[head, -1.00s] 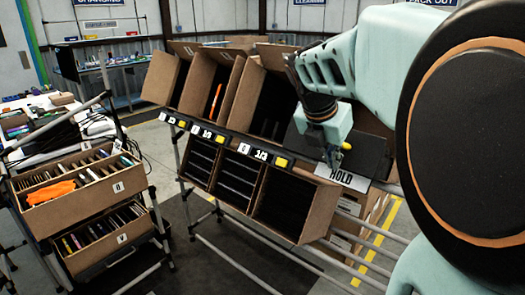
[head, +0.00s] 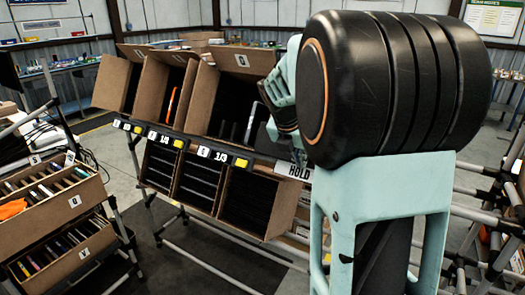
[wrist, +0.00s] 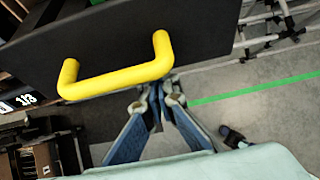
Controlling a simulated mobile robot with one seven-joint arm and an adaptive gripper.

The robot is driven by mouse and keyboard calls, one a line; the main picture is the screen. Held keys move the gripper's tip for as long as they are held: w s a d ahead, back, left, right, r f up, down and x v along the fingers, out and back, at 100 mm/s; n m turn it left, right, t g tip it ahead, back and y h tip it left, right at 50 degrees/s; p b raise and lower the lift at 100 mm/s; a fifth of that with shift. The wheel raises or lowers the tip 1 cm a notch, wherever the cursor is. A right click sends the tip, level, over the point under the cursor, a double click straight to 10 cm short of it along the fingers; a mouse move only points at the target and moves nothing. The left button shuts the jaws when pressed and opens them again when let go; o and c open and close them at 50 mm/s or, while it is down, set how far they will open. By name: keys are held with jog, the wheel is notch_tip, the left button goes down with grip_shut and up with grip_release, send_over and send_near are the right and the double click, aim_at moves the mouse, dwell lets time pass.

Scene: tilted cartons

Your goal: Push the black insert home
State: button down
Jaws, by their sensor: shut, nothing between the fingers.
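In the wrist view a flat black panel (wrist: 205,30) with a yellow handle (wrist: 120,80) fills the top; it looks like the black insert. My gripper (wrist: 158,92) is shut and empty. Its fingertips appear just below the handle, by the panel's lower edge; I cannot tell whether they touch it. In the head view my arm hides the gripper and most of the area behind the HOLD sign (head: 293,171). How deep the insert sits cannot be seen.
Tilted open cartons (head: 215,97) stand on a rack at the centre, with lower compartmented boxes (head: 257,203) beneath. A stepped cart with filled bins (head: 49,205) stands at left. Pipe racks (head: 478,215) are at right. Grey floor shows between.

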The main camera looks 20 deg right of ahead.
jog(key=w+d+f, duration=0.1)
jog(key=d, duration=0.1)
jog(key=w+d+f+p, duration=0.1)
jog(key=w, duration=0.1)
jog(key=w+d+f+p, duration=0.1)
jog(key=d, duration=0.1)
jog(key=shift+w+d+f, duration=0.25)
jog(key=shift+d+f, duration=0.1)
jog(key=shift+f, duration=0.05)
jog(key=shift+p, duration=0.3)
